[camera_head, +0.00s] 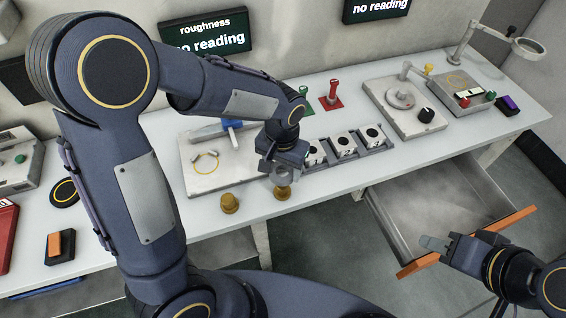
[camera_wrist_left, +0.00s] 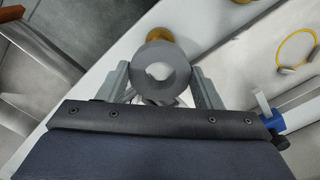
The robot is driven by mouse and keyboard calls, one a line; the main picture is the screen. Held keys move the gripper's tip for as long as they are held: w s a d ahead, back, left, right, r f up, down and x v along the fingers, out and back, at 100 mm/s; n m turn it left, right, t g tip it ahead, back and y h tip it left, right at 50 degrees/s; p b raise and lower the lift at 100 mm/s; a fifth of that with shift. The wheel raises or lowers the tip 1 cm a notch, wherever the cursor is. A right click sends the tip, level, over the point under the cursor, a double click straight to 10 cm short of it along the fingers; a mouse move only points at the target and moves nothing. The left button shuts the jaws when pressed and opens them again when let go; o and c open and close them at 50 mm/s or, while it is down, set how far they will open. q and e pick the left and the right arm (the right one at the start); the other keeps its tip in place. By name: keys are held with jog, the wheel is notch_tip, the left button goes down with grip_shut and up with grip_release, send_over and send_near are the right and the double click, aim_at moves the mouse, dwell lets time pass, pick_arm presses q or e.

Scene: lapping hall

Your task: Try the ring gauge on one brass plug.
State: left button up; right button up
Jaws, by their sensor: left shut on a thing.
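My left gripper (camera_head: 281,170) is shut on a grey ring gauge (camera_wrist_left: 148,74), whose round hole shows between the fingers in the left wrist view. One brass plug (camera_head: 282,192) stands on the bench front just below the gripper. In the left wrist view this plug (camera_wrist_left: 158,35) is partly hidden behind the ring, which appears above it; I cannot tell whether they touch. A second brass plug (camera_head: 229,204) stands to the left, apart from the gripper. My right gripper (camera_head: 432,243) is at the lower right near the drawer; its finger opening is unclear.
A pale plate (camera_head: 202,180) with a yellow circle lies behind the plugs. A rack (camera_head: 348,156) with several white blocks is to the right. A drawer (camera_head: 425,205) with an orange front stands open and appears empty. Two roughness screens hang behind, reading "no reading".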

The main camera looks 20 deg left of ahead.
pick_arm(q)
jog(key=shift+f+b, duration=1.55)
jog(key=shift+f, duration=0.65)
jog(key=shift+f, duration=0.15)
dwell(0.3)
jog(key=o, duration=1.1)
notch_tip(320, 180, up, 8)
jog(key=shift+f, duration=0.1)
